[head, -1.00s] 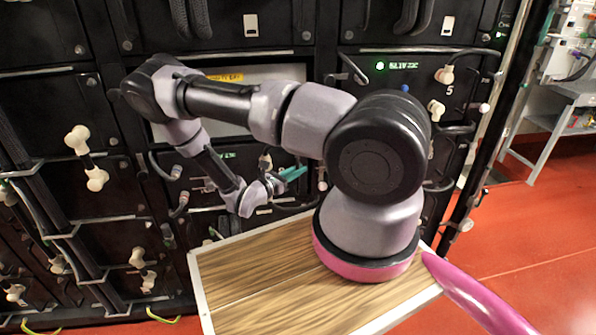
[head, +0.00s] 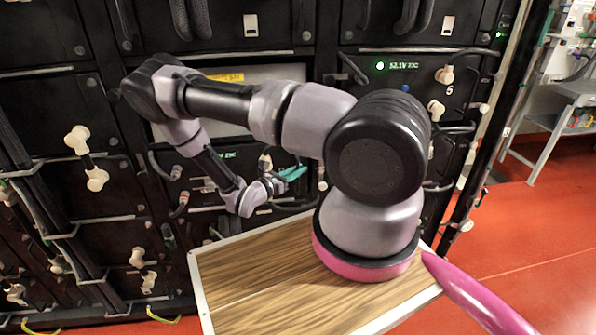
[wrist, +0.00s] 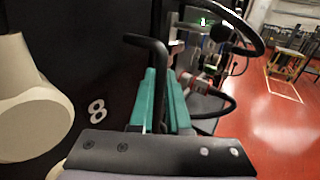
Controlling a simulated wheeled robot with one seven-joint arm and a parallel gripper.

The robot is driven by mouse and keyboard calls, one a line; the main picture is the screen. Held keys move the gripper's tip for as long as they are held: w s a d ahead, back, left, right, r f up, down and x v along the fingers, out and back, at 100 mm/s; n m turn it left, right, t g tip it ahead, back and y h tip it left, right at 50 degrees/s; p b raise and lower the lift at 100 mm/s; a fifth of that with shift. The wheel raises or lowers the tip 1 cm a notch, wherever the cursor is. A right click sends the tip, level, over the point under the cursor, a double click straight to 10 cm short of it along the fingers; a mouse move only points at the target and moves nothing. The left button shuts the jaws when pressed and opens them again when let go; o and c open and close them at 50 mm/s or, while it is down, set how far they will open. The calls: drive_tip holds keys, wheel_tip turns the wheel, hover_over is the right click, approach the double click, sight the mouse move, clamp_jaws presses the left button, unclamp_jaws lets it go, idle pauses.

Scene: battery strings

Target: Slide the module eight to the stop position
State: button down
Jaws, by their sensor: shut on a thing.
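Module eight (wrist: 75,60) shows in the wrist view as a black front panel with a white 8. A black bar handle (wrist: 152,43) stands out from it. My gripper (wrist: 164,78) has its teal fingers on either side of this handle and is shut on it. In the head view my gripper (head: 291,173) is low at the rack front, right of centre of the module bay. My arm hides much of the module there, and I cannot tell how deep it sits in the rack.
A large cream connector (wrist: 30,100) stands close to the left of my gripper. Black cables and a red connector (wrist: 193,82) are at the right. A wooden-topped surface (head: 260,275) lies below my arm. Red floor (head: 520,240) is open at the right.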

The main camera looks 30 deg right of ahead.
drive_tip(key=s+a, duration=0.4)
drive_tip(key=s, duration=1.2)
drive_tip(key=shift+a, duration=0.2)
drive_tip(key=shift+s, duration=0.1)
drive_tip(key=c, duration=0.9)
unclamp_jaws()
drive_tip(key=shift+a, duration=0.1)
drive_tip(key=v, duration=1)
drive_tip(key=shift+a, duration=0.4)
drive_tip(key=shift+r, duration=0.1)
